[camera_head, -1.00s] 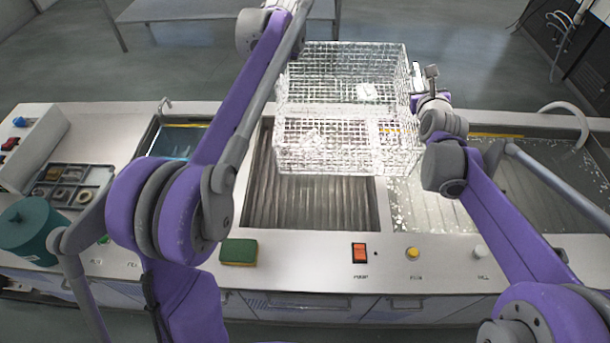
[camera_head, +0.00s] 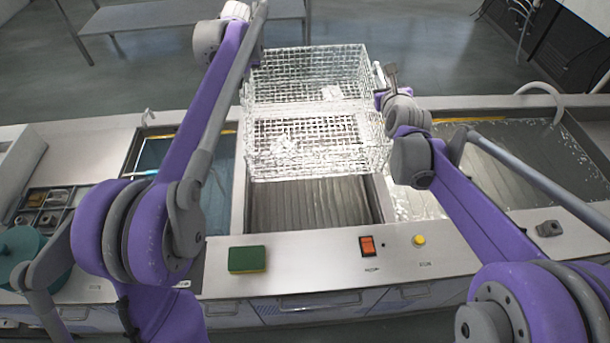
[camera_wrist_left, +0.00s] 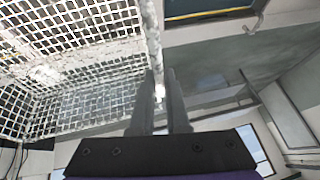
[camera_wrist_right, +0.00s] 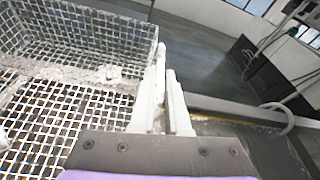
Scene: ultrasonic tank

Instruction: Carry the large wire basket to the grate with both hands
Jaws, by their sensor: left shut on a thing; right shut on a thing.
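The large wire basket (camera_head: 310,150) is a bright wire-mesh box held up level over the bench. In the head view it covers the back part of the ribbed grate (camera_head: 310,206), whose front part shows below it. My left gripper (camera_wrist_left: 160,92) is shut on the basket's left side; its fingers are hard to see in the head view. My right gripper (camera_head: 382,78) is shut on the basket's right side, and the right wrist view (camera_wrist_right: 163,80) shows its fingers at the rim. A small pale item (camera_head: 284,144) lies in the basket.
A blue-liquid tank (camera_head: 150,155) is left of the grate, and a wet tank (camera_head: 530,150) is right. A green sponge (camera_head: 247,260), an orange switch (camera_head: 367,246) and a yellow button (camera_head: 419,240) are along the front edge. A teal pot (camera_head: 22,250) stands at far left.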

